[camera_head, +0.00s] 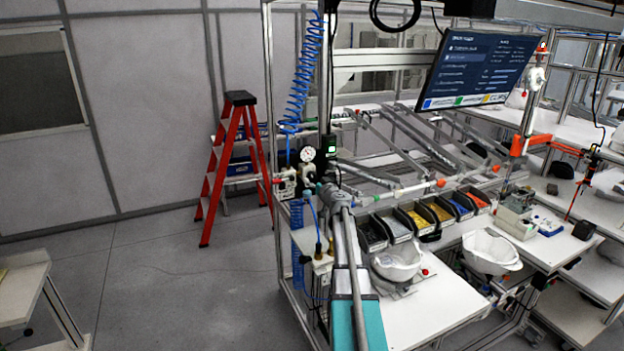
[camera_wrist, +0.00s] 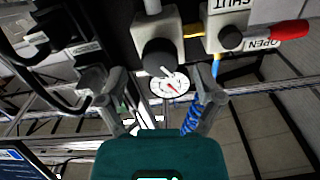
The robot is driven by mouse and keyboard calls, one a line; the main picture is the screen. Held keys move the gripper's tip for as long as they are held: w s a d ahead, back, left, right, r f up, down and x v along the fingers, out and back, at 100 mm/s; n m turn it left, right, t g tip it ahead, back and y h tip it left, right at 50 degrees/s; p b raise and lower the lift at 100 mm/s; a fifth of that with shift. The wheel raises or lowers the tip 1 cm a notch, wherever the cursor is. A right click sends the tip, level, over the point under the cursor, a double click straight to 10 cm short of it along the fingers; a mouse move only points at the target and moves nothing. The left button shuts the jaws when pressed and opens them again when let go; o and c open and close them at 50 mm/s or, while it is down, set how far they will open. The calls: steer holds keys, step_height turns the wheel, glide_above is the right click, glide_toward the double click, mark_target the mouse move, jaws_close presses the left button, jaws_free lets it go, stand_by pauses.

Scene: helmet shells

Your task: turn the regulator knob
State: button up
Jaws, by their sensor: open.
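The regulator knob (camera_wrist: 158,56) is a black round knob under a pale regulator body at the top middle of the wrist view. A white round gauge (camera_wrist: 170,85) with a red needle sits just below it in the picture; the gauge also shows in the head view (camera_head: 307,154). My gripper (camera_wrist: 163,92) is open, its two grey fingers spread to left and right. The knob lies beyond the fingers, near the line between them, and appears apart from them. In the head view my arm reaches up toward the regulator and the gripper cannot be made out clearly.
A red valve handle (camera_wrist: 289,30) with SHUT and OPEN labels is right of the knob. A blue coiled hose (camera_wrist: 191,120) hangs behind the right finger. Dark fittings crowd the left. A red stepladder (camera_head: 228,165) stands left of the bench, with free floor around it.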

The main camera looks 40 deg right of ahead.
mark_target(313, 178)
steer(key=shift+x, duration=1.55)
steer(key=c, duration=1.2)
steer(key=shift+o, duration=0.2)
